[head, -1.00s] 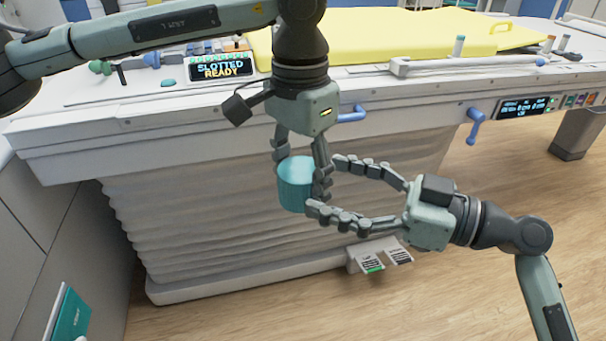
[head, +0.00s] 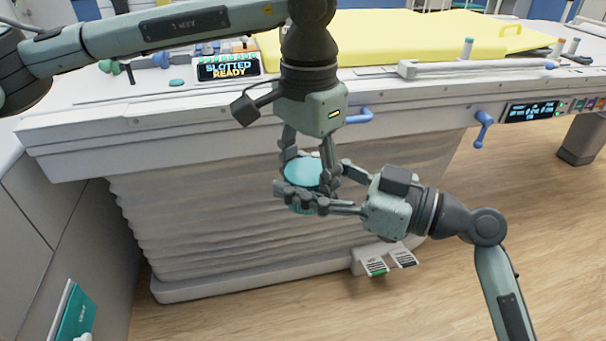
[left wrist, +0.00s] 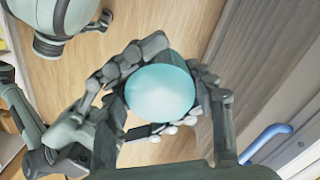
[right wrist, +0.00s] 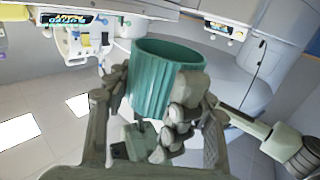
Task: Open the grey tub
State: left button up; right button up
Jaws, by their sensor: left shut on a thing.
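The tub looks teal-blue, not grey, in the head view (head: 303,171). My left gripper (head: 309,178) comes down from above and is shut on it, holding it in the air in front of the table. The left wrist view shows its smooth, rounded light-blue face (left wrist: 160,90) between the fingers. The right wrist view shows its ribbed teal side (right wrist: 160,85) and a rim that looks hollow. My right gripper (head: 305,186) reaches in from the right with its fingers around the tub's lower part. One right finger is partly hidden, so its grip on the tub is unclear.
Behind stands a white table (head: 160,130) with a pleated base (head: 200,225) and a yellow pad (head: 410,38). Blue handles (head: 483,129) stick out from its front edge. A small display (head: 228,68) reads "SLOTTED READY". Wooden floor lies open at the lower right.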

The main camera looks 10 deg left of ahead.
jog(key=c, duration=0.5)
pick_arm(q)
jog(key=o, duration=1.4)
